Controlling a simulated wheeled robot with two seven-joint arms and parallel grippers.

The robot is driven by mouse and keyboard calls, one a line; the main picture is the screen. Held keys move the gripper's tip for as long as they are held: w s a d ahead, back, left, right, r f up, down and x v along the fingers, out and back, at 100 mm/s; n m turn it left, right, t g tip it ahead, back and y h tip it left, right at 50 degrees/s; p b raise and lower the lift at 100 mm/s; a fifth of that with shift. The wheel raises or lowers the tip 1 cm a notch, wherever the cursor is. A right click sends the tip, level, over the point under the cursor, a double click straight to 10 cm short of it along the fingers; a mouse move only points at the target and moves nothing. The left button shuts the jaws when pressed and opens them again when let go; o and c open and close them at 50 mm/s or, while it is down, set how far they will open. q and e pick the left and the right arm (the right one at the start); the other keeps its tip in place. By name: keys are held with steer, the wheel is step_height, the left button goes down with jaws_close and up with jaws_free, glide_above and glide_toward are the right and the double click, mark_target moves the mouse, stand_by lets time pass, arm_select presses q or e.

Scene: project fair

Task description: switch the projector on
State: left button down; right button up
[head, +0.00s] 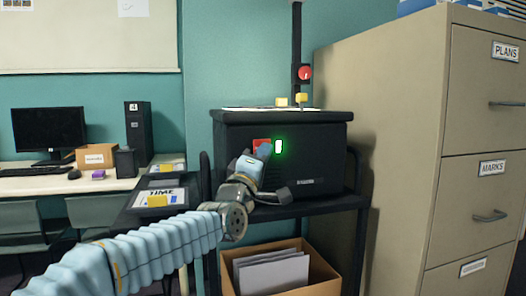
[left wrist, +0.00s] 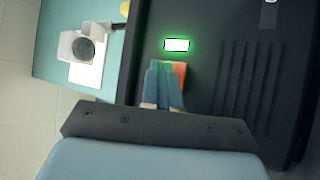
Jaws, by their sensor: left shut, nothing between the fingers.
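The projector, a black box-shaped unit (head: 320,165), stands on a dark cart. Its front has a red switch plate (head: 261,143) and, just right of it, a small white light with a green glow (head: 278,146). My left gripper (head: 264,152) is shut and empty, with its fingertips at the red plate and covering part of it. In the left wrist view the shut blue fingers (left wrist: 163,80) lie over the plate, with an orange-red strip (left wrist: 181,78) showing beside them. The lit indicator (left wrist: 176,44) is close by. I cannot tell whether the fingertips touch the switch. My right gripper is not in view.
A tall beige filing cabinet (head: 480,130) stands close at the right. A cardboard box of papers (head: 312,283) sits below the projector. A dark stand with a TIME card (head: 163,197) is left of the cart. A post with a red button (head: 305,73) rises behind.

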arm_select(q)
steer(key=shift+s+d, duration=0.15)
steer(key=shift+s, duration=0.2)
steer(key=shift+s+d+b, duration=0.3)
steer(key=shift+s+b, duration=0.15)
steer(key=shift+s, duration=0.5)
steer(key=shift+s+d+b, duration=0.3)
steer(key=shift+s+b, duration=0.2)
steer(key=shift+s, duration=0.45)
steer(key=shift+s+d+b, duration=0.3)
steer(key=shift+s+b, duration=0.15)
steer(key=shift+s, duration=0.5)
